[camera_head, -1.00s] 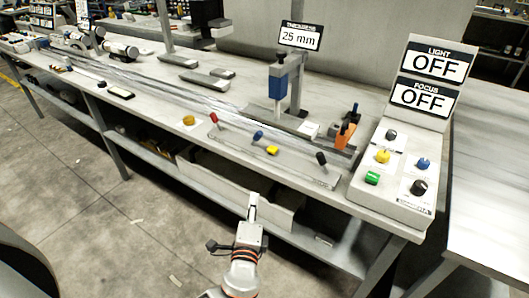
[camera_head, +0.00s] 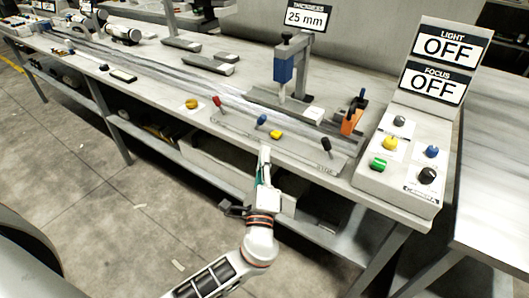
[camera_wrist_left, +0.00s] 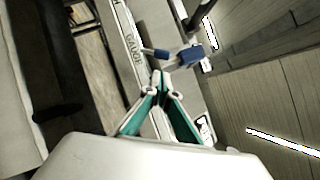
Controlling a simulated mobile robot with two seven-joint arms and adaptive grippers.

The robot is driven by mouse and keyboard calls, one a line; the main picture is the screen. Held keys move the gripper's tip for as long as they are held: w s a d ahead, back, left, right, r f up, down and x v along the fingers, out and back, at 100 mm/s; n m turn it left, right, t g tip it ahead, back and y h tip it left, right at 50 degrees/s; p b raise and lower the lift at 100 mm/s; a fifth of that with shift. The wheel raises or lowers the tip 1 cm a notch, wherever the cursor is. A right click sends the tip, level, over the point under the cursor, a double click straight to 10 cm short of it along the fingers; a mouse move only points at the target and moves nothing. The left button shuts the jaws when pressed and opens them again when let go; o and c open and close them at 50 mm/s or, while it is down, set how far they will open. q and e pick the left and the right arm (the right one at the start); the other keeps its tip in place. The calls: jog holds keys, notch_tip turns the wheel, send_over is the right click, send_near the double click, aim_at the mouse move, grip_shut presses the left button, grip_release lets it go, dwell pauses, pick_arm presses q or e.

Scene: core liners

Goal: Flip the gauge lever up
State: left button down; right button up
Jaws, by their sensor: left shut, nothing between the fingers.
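The gauge lever is a short grey lever with a blue knob (camera_head: 262,119) on the strip along the front of the bench. My right gripper is not in view.
A red lever (camera_head: 217,102), a yellow knob (camera_head: 276,134) and a black lever (camera_head: 326,144) flank the blue one. Behind stands the blue gauge head (camera_head: 283,70) under a 25 mm sign (camera_head: 306,18). A control box (camera_head: 398,188) is at the right. Open floor lies in front.

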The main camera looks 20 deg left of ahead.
aim_at(266, 140)
pick_arm(q)
jog(key=x, duration=0.6)
jog(key=shift+w+a+r+p, duration=0.1)
jog(key=shift+w+r+p, duration=0.15)
jog(key=shift+w+p, duration=0.1)
jog(key=shift+w+a, duration=0.15)
jog(key=shift+w, duration=0.3)
jog(key=shift+r, duration=0.15)
jog(key=shift+r+n, duration=0.1)
jog(key=shift+n, duration=0.2)
